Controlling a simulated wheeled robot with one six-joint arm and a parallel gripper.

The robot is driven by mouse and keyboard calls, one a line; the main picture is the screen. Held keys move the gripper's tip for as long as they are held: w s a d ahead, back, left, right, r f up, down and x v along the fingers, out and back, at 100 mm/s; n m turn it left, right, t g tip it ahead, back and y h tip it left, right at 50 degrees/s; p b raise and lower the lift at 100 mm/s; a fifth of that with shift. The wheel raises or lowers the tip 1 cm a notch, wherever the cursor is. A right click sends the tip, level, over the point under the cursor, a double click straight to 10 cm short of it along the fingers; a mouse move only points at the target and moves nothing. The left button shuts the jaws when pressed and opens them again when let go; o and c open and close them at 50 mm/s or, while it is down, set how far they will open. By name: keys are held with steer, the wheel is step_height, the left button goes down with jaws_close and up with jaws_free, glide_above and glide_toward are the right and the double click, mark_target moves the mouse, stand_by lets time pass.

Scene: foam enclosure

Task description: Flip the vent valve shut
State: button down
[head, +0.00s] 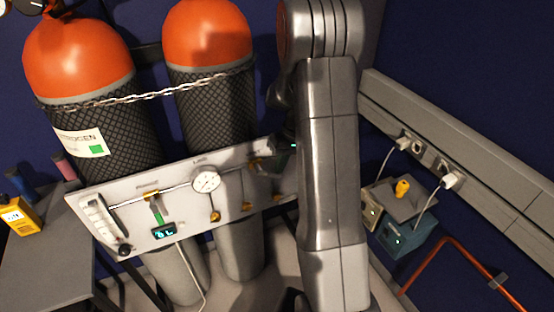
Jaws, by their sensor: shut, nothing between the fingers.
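The pale valve panel (180,230) is fixed in front of two gas cylinders. On it are a brass valve with a green lever (158,212) hanging down, a round white gauge (206,181), and small brass fittings below the gauge (215,214) and to its right (247,207). Another brass part (255,163) sits near the panel's upper right, in shadow. The labels are too small to read, so I cannot tell which is the vent valve. My gripper (268,166) is dark and shut at the panel's right part, largely hidden by my arm. I cannot tell whether it touches anything.
Two orange-topped cylinders (80,60) stand behind the panel, held by a chain (160,93). A dark table (45,262) with a yellow device (18,215) is at left. A teal box (405,240), wall sockets (425,155) and a copper pipe (465,255) are at right.

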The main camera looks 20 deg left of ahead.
mark_target(274, 177)
steer(key=f+b, duration=0.1)
steer(key=f, duration=0.1)
steer(key=f+b, duration=0.1)
steer(key=b, duration=0.1)
steer(key=shift+s+a+f+g+y, duration=0.2)
steer(key=shift+f+g+y, duration=0.1)
steer(key=shift+f+g, duration=0.1)
steer(key=shift+b+x, duration=0.75)
steer(key=shift+x, duration=0.15)
steer(key=shift+s+a+f+b, duration=0.3)
steer(key=shift+s+a+b, duration=0.15)
steer(key=shift+s, duration=0.15)
steer(key=v, duration=1.3)
steer(key=shift+r, duration=0.35)
steer(key=shift+f, duration=0.15)
